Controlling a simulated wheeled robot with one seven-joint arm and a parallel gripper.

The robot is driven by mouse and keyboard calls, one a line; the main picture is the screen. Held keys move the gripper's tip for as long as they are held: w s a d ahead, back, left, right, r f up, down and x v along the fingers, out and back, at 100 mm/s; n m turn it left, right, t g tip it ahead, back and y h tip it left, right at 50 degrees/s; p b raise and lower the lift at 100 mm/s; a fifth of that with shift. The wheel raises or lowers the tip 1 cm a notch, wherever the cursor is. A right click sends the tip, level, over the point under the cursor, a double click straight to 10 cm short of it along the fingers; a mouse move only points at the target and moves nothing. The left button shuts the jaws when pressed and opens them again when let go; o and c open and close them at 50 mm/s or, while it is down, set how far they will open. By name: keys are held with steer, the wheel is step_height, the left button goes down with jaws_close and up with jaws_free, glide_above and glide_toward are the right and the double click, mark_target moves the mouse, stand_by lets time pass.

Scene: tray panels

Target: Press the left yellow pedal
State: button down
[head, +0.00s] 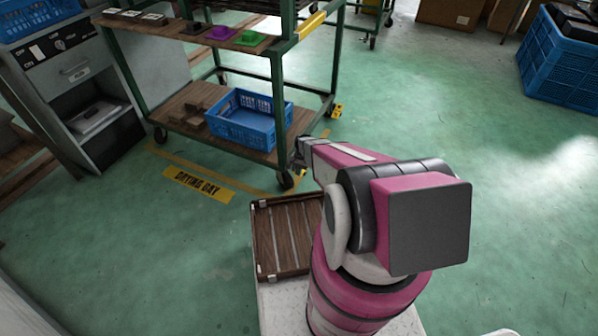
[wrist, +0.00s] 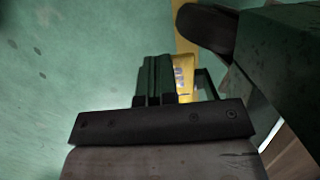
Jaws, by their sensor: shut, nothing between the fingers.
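The left yellow pedal (head: 300,172) is low on the cart's near corner, beside a caster wheel, and partly hidden by my gripper and arm. My gripper (head: 300,152) is shut and empty, just above the pedal in the head view. In the wrist view my gripper (wrist: 178,72) points down, and the yellow pedal (wrist: 183,76) with a bluish mark shows just beyond the fingers. I cannot tell whether they touch. A second yellow pedal (head: 337,110) is at the cart's farther right corner.
The green cart (head: 281,115) holds a blue crate (head: 238,132) on its lower shelf. A dark caster (wrist: 207,25) and green cart frame (wrist: 280,55) are close to my fingers. A wooden tray (head: 254,240) is left of my arm. Open floor lies right.

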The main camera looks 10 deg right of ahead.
steer(key=shift+s, duration=0.1)
steer(key=shift+s+a+f+t+h, duration=0.2)
steer(key=shift+f+t+h, duration=0.25)
steer(key=shift+f+t, duration=0.15)
steer(key=shift+s+a+f+t+h, duration=0.15)
steer(key=shift+s+f+t+h, duration=0.1)
steer(key=shift+f+t+h, duration=0.25)
steer(key=shift+s+a+f+t+h, duration=0.2)
steer(key=shift+f+t+h, duration=0.15)
steer(key=shift+f+t, duration=0.3)
steer(key=shift+f, duration=0.1)
steer(key=shift+s, duration=0.1)
step_height(320, 180, up, 14)
steer(key=s+a, duration=0.2)
steer(key=shift+s, duration=0.35)
